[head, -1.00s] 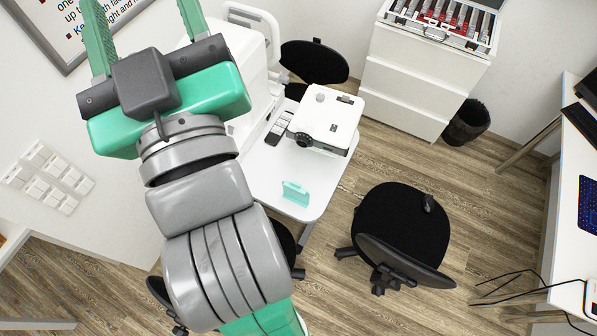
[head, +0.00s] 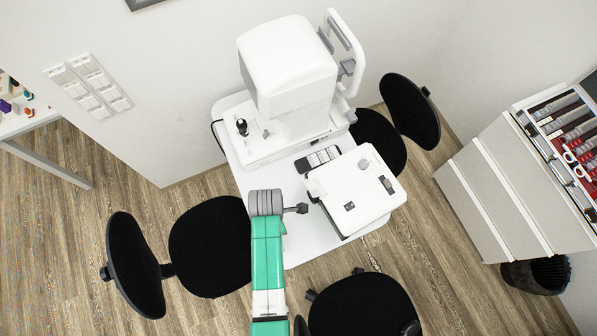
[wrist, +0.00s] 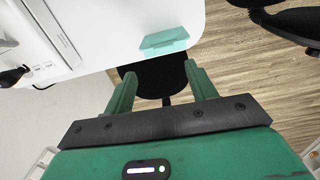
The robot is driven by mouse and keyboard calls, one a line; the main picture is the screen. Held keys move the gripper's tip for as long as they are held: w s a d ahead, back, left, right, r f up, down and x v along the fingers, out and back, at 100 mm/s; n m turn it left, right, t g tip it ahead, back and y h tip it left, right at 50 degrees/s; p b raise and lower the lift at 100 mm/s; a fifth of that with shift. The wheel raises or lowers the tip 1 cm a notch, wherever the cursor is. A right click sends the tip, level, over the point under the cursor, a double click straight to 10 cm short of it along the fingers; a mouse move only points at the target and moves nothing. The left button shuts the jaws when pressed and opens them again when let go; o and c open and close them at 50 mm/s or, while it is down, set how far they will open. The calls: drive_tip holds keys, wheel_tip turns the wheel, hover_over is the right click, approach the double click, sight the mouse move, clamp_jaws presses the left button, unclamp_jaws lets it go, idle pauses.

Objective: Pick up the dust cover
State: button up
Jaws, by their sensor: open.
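A small translucent teal piece (wrist: 163,40), which I take for the dust cover, lies on the white table (wrist: 110,35) near its rounded edge in the wrist view. It does not show in the head view now. My gripper (wrist: 160,76) is open and empty, its two green fingers spread apart. The fingers point towards the teal piece, and in the picture their tips are just below it, apart from it. The distance between them is hard to judge. In the head view my arm reaches over the table's front edge, and the fingers are not visible there.
A white eye-test machine (head: 290,70) stands at the table's back. A white projector-like device (head: 357,190) and a dark remote (head: 318,159) are on the table close to my arm. Black chairs (head: 208,245) surround the table. A white drawer cabinet (head: 500,190) is at the right.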

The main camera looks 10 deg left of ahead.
drive_tip(key=f+b, duration=0.6)
drive_tip(key=f, duration=0.1)
drive_tip(key=f+b, duration=0.2)
drive_tip(key=f, duration=0.1)
drive_tip(key=shift+s+a+f+b, duration=0.1)
drive_tip(key=shift+s+f+b, duration=0.15)
drive_tip(key=shift+s+b, duration=0.15)
drive_tip(key=shift+w, duration=0.1)
drive_tip(key=c, duration=0.7)
drive_tip(key=shift+c, duration=0.2)
drive_tip(key=shift+r, duration=0.2)
